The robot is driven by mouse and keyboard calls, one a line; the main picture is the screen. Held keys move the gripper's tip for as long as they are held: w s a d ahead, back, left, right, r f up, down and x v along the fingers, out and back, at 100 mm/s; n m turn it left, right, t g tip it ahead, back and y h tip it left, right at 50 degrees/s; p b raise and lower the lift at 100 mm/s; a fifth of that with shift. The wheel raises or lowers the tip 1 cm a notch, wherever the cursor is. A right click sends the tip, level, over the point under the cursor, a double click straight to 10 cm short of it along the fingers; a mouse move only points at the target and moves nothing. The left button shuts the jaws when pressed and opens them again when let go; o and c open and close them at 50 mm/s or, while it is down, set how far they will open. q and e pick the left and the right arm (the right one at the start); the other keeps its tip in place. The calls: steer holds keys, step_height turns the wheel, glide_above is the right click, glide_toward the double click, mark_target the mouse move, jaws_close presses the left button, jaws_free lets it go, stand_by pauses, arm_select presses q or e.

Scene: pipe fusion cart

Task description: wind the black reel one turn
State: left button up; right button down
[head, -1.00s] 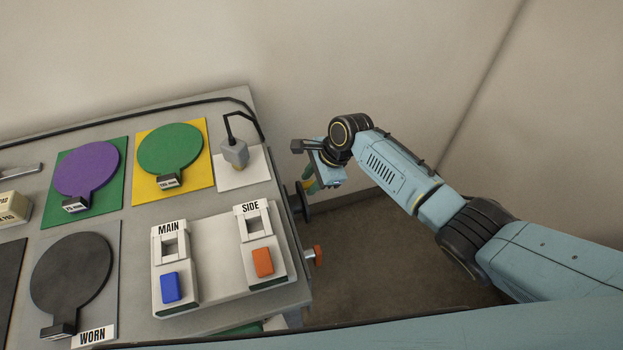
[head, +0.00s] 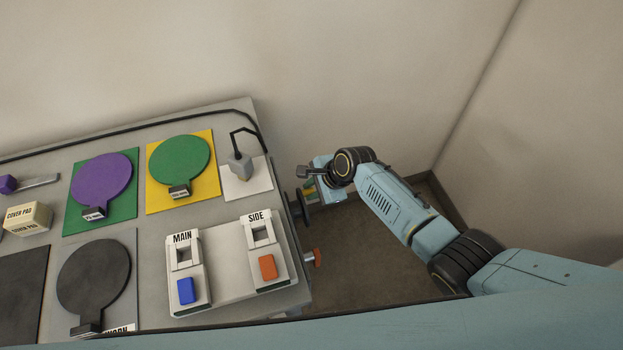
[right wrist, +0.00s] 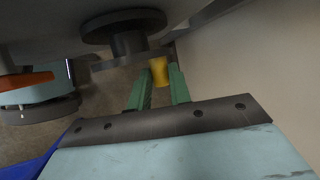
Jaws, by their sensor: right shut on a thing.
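The black reel (head: 303,206) is mounted on the right side of the cart, seen nearly edge-on in the head view. In the right wrist view the reel (right wrist: 124,27) is at the top, with a yellow crank handle (right wrist: 159,71) sticking out from its arm. My right gripper (head: 311,190) is beside the reel, partly hidden by its own wrist in the head view. In the right wrist view its green fingers (right wrist: 160,84) are on both sides of the yellow handle, shut on it. My left gripper is not in view.
An orange knob (head: 316,257) sticks out of the cart side nearer me. The grey cart top (head: 208,218) holds coloured plates, a MAIN and SIDE switch box (head: 225,270) and a corded tool (head: 240,165). A wall stands close behind; floor right of the cart is clear.

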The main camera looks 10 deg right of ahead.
steer(key=shift+s+r+t+y+p, duration=0.15)
steer(key=shift+s+t+y+p, duration=0.15)
steer(key=shift+s+t+p, duration=0.4)
steer(key=shift+s+d+n+t+y, duration=0.15)
steer(key=shift+s+n+t, duration=0.1)
steer(key=shift+t, duration=0.45)
steer(key=shift+s+n+t+y, duration=0.15)
steer(key=shift+n+t, duration=0.1)
steer(key=shift+t, duration=0.45)
steer(key=c, duration=1.3)
jaws_free()
steer(key=shift+d, duration=0.1)
